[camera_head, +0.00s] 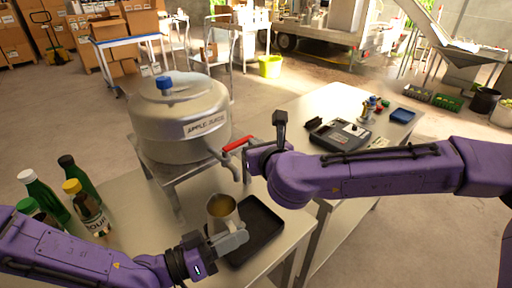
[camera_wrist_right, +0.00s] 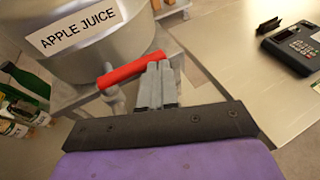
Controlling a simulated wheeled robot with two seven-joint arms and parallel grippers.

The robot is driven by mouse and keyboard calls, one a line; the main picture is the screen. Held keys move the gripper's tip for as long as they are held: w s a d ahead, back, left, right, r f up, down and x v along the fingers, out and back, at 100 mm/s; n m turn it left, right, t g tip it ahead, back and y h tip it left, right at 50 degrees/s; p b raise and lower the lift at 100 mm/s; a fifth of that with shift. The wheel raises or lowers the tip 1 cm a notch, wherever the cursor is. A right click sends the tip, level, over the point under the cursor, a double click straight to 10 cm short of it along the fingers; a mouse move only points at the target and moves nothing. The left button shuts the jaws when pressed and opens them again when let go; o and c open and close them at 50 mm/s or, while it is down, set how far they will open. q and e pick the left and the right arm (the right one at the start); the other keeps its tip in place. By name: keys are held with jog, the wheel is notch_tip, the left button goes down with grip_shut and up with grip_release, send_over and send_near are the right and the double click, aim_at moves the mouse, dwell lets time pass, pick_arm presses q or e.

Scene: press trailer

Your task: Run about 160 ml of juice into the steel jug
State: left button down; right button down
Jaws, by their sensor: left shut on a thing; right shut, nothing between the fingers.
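The steel juice tank (camera_head: 178,112), labelled apple juice, stands on a metal stand. Its tap has a red lever (camera_head: 237,144), which also shows in the right wrist view (camera_wrist_right: 131,70). The steel jug (camera_head: 221,210) is upright below the tap spout, by the black tray (camera_head: 262,226); its inside looks yellowish-brown. I cannot make out a stream from the tap. My left gripper (camera_head: 228,242) is shut on the jug, low on its near side. My right gripper (camera_wrist_right: 158,84) is shut and empty, right beside the red lever; I cannot tell whether it touches.
Several bottles (camera_head: 88,208) stand left of the jug, near my left arm. A second table at right holds a card terminal (camera_head: 339,134), small items and a blue tray (camera_head: 402,115).

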dwell(0.6)
jog(key=v, duration=1.2)
